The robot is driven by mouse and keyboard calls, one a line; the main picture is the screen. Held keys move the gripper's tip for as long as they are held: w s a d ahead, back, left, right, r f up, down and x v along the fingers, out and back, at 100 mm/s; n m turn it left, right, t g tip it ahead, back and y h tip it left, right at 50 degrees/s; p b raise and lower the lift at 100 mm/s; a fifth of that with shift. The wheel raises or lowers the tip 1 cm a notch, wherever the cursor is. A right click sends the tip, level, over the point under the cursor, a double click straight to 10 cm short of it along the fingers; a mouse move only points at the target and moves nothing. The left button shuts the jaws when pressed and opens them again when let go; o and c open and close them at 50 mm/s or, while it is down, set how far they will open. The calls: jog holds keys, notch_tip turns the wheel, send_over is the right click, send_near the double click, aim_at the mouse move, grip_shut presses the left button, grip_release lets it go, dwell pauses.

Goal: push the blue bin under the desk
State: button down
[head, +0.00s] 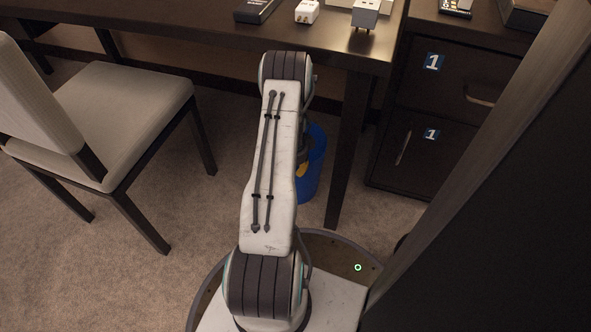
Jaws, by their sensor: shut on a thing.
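The blue bin (315,168) stands upright on the carpet near the right front leg of the desk. My arm hides its left part, and a small yellow-orange patch shows against it. The dark wooden desk (215,20) spans the top of the view, and the bin is close to its front edge. My arm reaches forward and bends down at its far joint. Only a dark part of my gripper (304,146) shows beside the arm, at the bin. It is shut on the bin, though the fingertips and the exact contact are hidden.
A light padded chair (125,100) with dark legs stands at the left. The desk leg (348,150) is just right of the bin. A dark drawer cabinet (450,110) marked "1" stands at the right. Carpet (215,210) is clear between chair and arm.

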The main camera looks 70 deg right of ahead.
jog(key=shift+d, duration=0.1)
jog(key=c, duration=1.2)
grip_release()
